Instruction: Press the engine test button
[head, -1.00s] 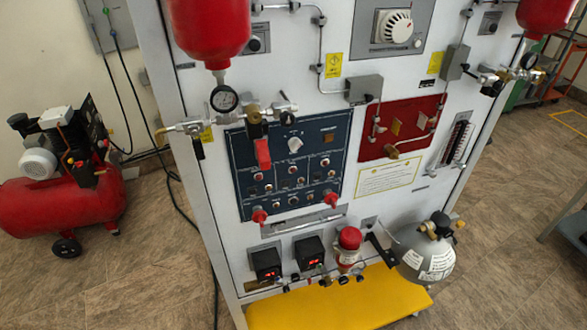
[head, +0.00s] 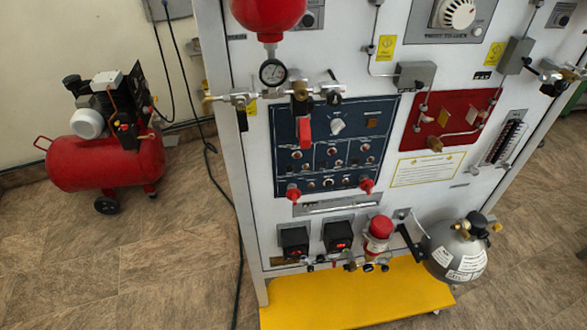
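The trainer panel (head: 250,169) stands upright in the head view, right of the middle. Its dark blue control panel (head: 370,112) carries a white knob (head: 338,126), a small brown square (head: 372,123) at the upper right, and rows of small buttons and switches (head: 331,151). Two red knobs (head: 293,194) (head: 367,185) sit at its lower edge. The labels are too small to read, so I cannot tell which one is the engine test button. A red lever (head: 305,132) hangs over the panel's upper left. Neither of my grippers is in view.
A red air compressor (head: 105,165) stands on the floor at left. A black cable (head: 232,200) runs down beside the panel. A grey gas cylinder (head: 455,250) and a yellow base (head: 345,298) jut out at the bottom. The floor (head: 150,265) at left front is clear.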

